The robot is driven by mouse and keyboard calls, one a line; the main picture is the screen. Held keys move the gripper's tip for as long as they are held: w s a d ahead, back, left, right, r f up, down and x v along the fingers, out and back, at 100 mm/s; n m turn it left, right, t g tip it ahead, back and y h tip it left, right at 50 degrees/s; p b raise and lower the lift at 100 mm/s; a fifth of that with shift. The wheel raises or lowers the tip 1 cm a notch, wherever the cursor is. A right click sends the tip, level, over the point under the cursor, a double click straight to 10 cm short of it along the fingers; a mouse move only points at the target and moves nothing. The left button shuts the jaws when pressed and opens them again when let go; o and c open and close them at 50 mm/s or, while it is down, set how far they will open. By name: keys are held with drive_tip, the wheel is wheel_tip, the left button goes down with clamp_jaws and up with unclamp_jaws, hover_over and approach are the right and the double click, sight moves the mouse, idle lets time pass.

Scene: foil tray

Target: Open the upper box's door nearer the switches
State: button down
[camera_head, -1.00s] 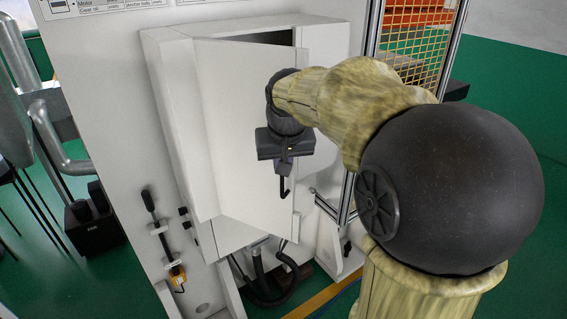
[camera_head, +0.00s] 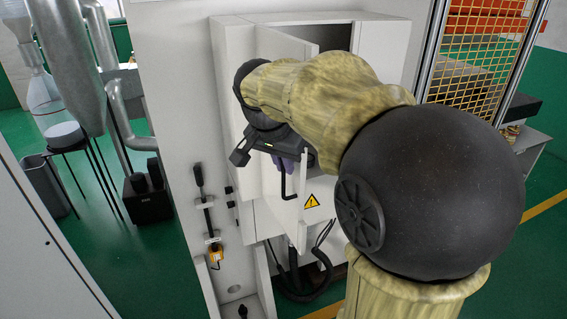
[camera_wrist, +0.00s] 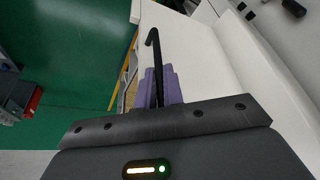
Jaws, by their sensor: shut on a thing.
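The upper box (camera_head: 385,50) is a white wall cabinet on a white panel. Its door nearer the switches (camera_head: 283,44) is white and stands partly open, with a dark gap at the top right of it. The black switches (camera_head: 229,190) sit on the panel left of the box. My gripper (camera_head: 287,166) is at the door's outer side, shut on the black handle (camera_head: 288,190), whose hooked end sticks out below the fingers. In the wrist view the handle (camera_wrist: 154,55) rises between the purple finger pads. My arm hides much of the door and box.
A black lever (camera_head: 199,180) and an orange-yellow fitting (camera_head: 216,254) are on the panel at left. A yellow mesh guard (camera_head: 480,55) stands right of the box. Black hoses (camera_head: 300,285) hang below. Green floor (camera_head: 140,265) is free at left.

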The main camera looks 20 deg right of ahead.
drive_tip(key=shift+a+r, duration=0.15)
drive_tip(key=shift+a, duration=0.05)
idle(0.3)
drive_tip(key=c, duration=1.5)
unclamp_jaws()
drive_tip(key=shift+w, duration=0.1)
drive_tip(key=shift+a, duration=0.1)
drive_tip(key=b+v, duration=0.1)
drive_tip(key=v, duration=1.6)
drive_tip(key=shift+a, duration=0.1)
